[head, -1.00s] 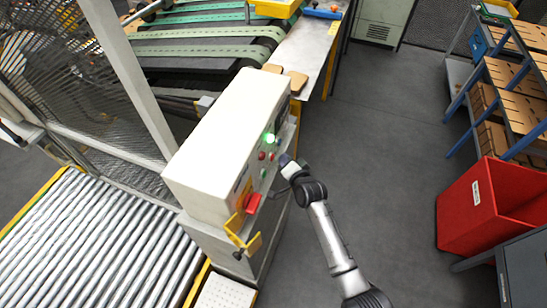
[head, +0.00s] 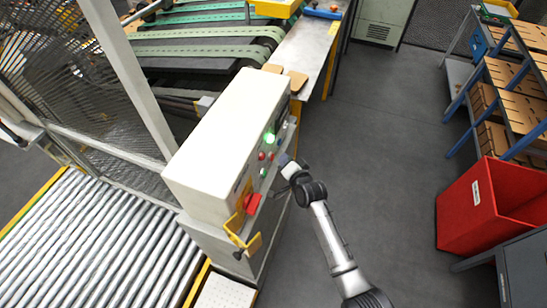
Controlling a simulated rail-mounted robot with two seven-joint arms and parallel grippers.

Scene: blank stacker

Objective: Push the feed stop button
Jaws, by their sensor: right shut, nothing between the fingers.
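A cream control box (head: 222,146) stands left of centre. Its right-hand panel carries a lit green lamp (head: 269,137), red buttons (head: 262,155), a small green button (head: 263,172) and a larger red switch (head: 252,203) lower down. I cannot read which one is the feed stop. My right gripper (head: 285,160) is shut and empty, with its tip close to the panel beside the small red and green buttons. I cannot tell whether it touches any of them. My left gripper is out of view.
A yellow bracket (head: 236,226) sticks out below the panel. A roller conveyor (head: 95,245) lies at the left, and a belt feeder (head: 205,50) behind the box. A red bin (head: 490,207) and a shelf rack with brown boards (head: 512,75) stand at the right. The grey floor between is clear.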

